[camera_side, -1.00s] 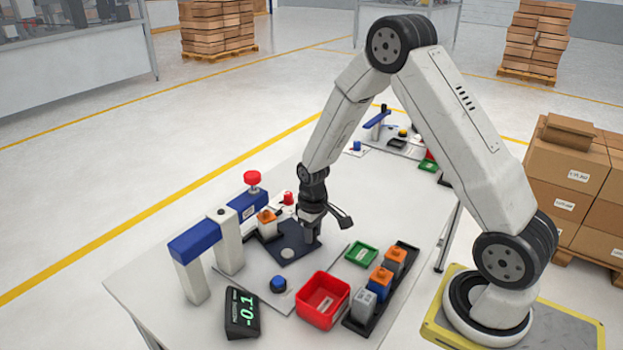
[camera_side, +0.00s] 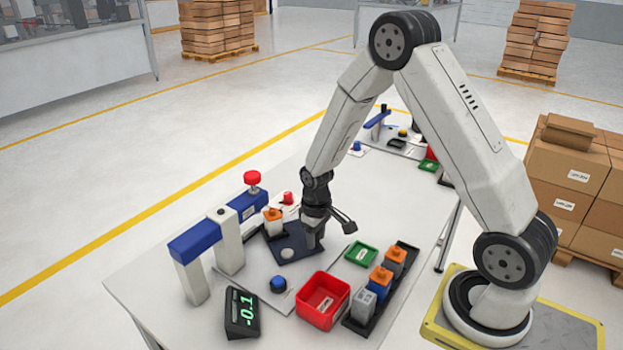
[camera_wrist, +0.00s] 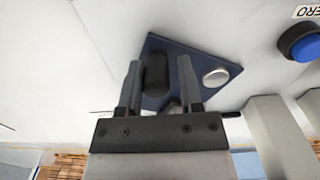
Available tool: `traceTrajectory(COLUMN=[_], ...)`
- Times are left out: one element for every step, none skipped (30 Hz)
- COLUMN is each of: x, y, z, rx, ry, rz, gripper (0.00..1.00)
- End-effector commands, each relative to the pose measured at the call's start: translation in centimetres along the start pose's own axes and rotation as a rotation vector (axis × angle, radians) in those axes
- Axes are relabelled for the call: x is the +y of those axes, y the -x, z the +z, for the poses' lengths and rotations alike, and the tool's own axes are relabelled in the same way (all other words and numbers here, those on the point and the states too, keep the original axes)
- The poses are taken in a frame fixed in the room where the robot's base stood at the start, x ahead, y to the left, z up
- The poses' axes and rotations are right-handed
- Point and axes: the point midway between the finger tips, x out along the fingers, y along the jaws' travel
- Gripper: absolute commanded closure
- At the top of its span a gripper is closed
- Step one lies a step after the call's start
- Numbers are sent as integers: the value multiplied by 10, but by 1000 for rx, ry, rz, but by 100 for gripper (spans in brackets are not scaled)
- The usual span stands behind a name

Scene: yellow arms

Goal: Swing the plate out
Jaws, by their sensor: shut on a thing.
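The dark blue plate (camera_side: 276,247) lies flat by the blue press-like frame in the side view. It has a round silver disc on it and also shows in the wrist view (camera_wrist: 195,46). A black upright knob (camera_wrist: 156,72) stands on the plate. My gripper (camera_side: 313,238) is at the plate's right side. In the wrist view my gripper (camera_wrist: 159,78) has its fingers on either side of the knob, shut on it. A pale block with an orange top (camera_side: 272,222) stands at the plate's far left end; its underside is hidden.
The blue-beamed frame (camera_side: 205,242) with a red knob (camera_side: 252,178) stands left of the plate. A blue button (camera_side: 278,284), a readout showing -0.1 (camera_side: 242,312), a red bin (camera_side: 323,300), a green tray (camera_side: 361,254) and a black rack of blocks (camera_side: 362,325) are nearer.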

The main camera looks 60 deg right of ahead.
Motion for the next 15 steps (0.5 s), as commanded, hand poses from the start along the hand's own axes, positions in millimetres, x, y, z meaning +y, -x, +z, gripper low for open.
traceTrajectory(x=[-3,-4,-5,-6,-6,-7,-8,-8,-9,-9,-10,-10,-10,-10,-10], y=[1,1,1,1,1,1,1,0,0,0,0,0,0,0,0], z=[0,1,2,2,3,4,5,6,7,8,9,9,10,10,10], rx=[5,5,5,5,5,5,5,4,4,4,4,4,4,4,3], ry=[4,4,4,4,4,4,4,4,4,4,4,3,3,3,3], rz=[0,0,0,0,0,0,0,0,0,0,0,0,0,0,0], gripper=[74,74,74,75,77,79,81,85,87,87,87,87,87,87,87])
